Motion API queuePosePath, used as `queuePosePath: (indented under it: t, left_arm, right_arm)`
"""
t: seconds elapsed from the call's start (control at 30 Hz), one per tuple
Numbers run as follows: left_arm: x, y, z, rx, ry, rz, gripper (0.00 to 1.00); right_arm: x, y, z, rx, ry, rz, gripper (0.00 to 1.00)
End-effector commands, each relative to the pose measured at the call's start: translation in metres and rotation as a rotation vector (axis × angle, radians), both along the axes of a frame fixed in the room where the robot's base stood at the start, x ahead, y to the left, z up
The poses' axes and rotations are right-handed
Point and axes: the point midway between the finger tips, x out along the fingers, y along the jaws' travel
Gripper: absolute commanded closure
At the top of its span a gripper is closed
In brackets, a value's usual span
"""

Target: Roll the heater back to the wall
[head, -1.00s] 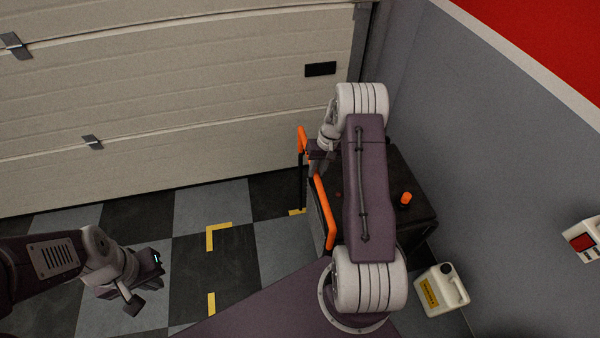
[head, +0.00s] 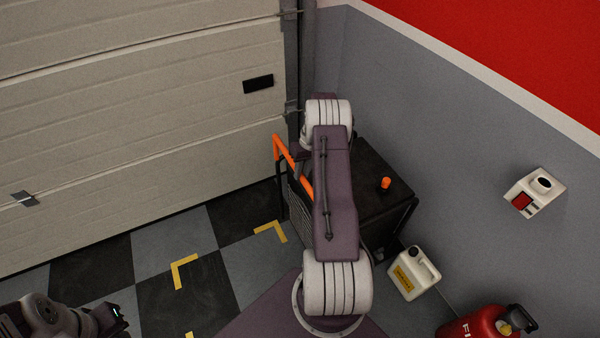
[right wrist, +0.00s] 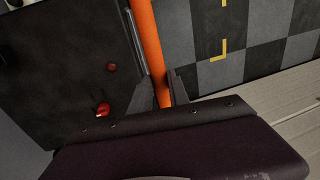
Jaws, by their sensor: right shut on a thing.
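The heater (head: 378,170) is a dark box with an orange knob on top, close to the grey wall in the corner by the garage door. Its orange handle (head: 279,147) faces the door side. In the right wrist view, my right gripper (right wrist: 160,90) is shut around the orange handle bar (right wrist: 146,40). The heater's dark top (right wrist: 65,75) with red knobs lies beside it. In the head view my right arm hides that grip and part of the heater. My left gripper (head: 108,318) is low at the left, cut by the frame edge, away from the heater.
A white jug (head: 413,272) stands by the wall just in front of the heater. A red extinguisher (head: 485,325) stands nearer. A wall unit (head: 535,192) hangs above. Yellow tape corners (head: 183,271) mark the checkered floor, clear at the left. The garage door (head: 150,110) stands behind.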

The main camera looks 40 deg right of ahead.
Motion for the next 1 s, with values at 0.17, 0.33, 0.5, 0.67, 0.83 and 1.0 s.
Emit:
queuePosePath:
  t: [0.17, 0.33, 0.5, 0.67, 0.83, 1.0]
  left_arm:
    - [0.0, 0.0, 0.0, 0.0, 0.0, 0.0, 1.0]
    - [0.0, 0.0, 0.0, 0.0, 0.0, 0.0, 1.0]
    - [0.0, 0.0, 0.0, 0.0, 0.0, 0.0, 1.0]
    - [0.0, 0.0, 0.0, 0.0, 0.0, 0.0, 1.0]
    - [0.0, 0.0, 0.001, 0.0, 0.0, 0.0, 1.0]
    - [0.0, 0.0, 0.003, 0.0, 0.0, 0.0, 1.0]
  right_arm:
    - [0.0, 0.0, 0.0, -0.001, -0.001, 0.0, 0.76]
    - [0.0, 0.0, 0.0, -0.001, -0.001, 0.0, 0.57]
    - [0.0, 0.0, 0.0, -0.001, -0.001, 0.0, 0.57]
    - [0.0, -0.004, 0.017, -0.003, -0.004, -0.001, 0.57]
    - [-0.002, -0.011, 0.056, -0.004, -0.004, -0.001, 0.57]
    - [-0.004, -0.016, 0.082, -0.003, -0.002, -0.002, 0.57]
